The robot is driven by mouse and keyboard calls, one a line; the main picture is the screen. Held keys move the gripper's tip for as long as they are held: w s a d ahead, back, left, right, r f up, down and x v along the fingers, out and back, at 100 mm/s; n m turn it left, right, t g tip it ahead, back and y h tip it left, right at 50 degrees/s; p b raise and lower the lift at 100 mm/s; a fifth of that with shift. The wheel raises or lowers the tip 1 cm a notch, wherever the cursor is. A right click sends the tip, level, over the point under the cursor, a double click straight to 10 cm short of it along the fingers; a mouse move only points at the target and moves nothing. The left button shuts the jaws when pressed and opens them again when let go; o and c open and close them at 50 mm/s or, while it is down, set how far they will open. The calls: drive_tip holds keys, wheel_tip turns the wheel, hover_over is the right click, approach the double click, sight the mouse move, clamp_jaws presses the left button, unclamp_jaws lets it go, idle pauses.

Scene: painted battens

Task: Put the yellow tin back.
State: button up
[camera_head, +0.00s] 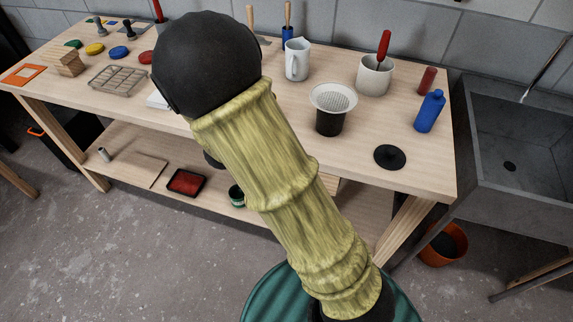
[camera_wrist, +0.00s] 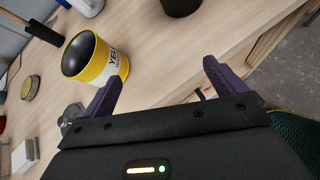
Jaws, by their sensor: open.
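The yellow tin (camera_wrist: 92,60) stands on the wooden bench in the wrist view. It is open at the top with a dark inside, a yellow rim and base and a white label with partly readable black letters. My gripper (camera_wrist: 160,84) is open and empty, its two dark purple fingers spread apart. The tin is beyond the left finger, apart from it or close to it; I cannot tell the exact gap. In the head view my own arm covers the middle of the bench, and both the tin and my gripper are hidden there.
The bench (camera_head: 440,178) holds a white jug (camera_head: 297,60), a pot with a red-handled tool (camera_head: 375,75), a strainer on a black cup (camera_head: 332,105), a blue bottle (camera_head: 429,111), a black disc (camera_head: 390,157) and a wire rack (camera_head: 119,79). A sink (camera_head: 520,140) adjoins right.

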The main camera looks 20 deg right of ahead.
drive_tip(key=s+r+m+g+y, duration=0.2)
drive_tip(key=s+m+g+y, duration=0.2)
drive_tip(key=s+m+y, duration=0.4)
drive_tip(key=s+m, duration=0.7)
drive_tip(key=m, duration=0.8)
drive_tip(key=shift+d+r+y, duration=0.2)
drive_tip(key=shift+r+y, duration=0.1)
drive_tip(key=shift+y, duration=0.1)
drive_tip(key=shift+d, duration=0.1)
